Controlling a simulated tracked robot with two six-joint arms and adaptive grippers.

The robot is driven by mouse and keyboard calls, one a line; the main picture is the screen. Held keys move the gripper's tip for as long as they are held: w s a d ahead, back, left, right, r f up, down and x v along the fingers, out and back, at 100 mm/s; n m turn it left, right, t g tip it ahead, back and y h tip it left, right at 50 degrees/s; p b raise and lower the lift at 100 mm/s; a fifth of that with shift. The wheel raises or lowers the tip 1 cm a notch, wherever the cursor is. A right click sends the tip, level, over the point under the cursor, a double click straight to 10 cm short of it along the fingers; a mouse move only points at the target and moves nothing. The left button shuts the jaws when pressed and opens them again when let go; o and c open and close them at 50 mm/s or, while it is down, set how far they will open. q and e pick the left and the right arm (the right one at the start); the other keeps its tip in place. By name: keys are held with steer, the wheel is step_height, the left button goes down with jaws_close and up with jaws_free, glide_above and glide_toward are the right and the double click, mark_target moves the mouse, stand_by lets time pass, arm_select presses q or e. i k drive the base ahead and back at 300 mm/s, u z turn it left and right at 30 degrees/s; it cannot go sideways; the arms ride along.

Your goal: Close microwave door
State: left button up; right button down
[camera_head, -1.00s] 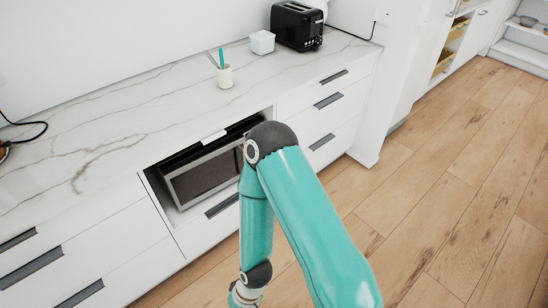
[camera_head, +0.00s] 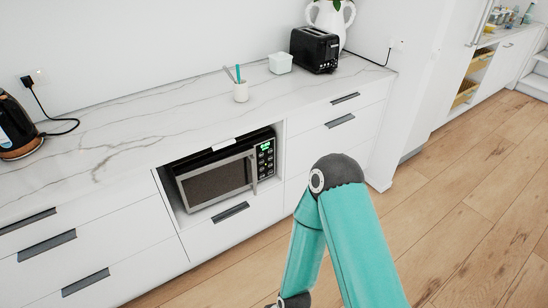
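The microwave (camera_head: 265,158) sits in an open niche under the countertop, with a green lit display and a keypad on its right side. Its silver-framed door (camera_head: 215,182) has a dark window and a handle (camera_head: 253,173) at its right edge. The door looks slightly ajar, its handle side standing out from the body. One teal arm of mine reaches up from the bottom, right of the microwave and apart from it in the picture. Its gripper is below the frame. My other arm and gripper are out of view.
The marble countertop (camera_head: 130,140) carries a kettle (camera_head: 14,128), a cup with utensils (camera_head: 240,91), a small pale container (camera_head: 280,63), a black toaster (camera_head: 315,50) and a white vase (camera_head: 331,17). Drawers (camera_head: 60,255) flank the niche. The wood floor (camera_head: 450,215) at right is clear.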

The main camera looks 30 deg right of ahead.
mark_target(210, 183)
steer(key=z, duration=0.15)
steer(key=i, duration=1)
steer(key=u, duration=0.05)
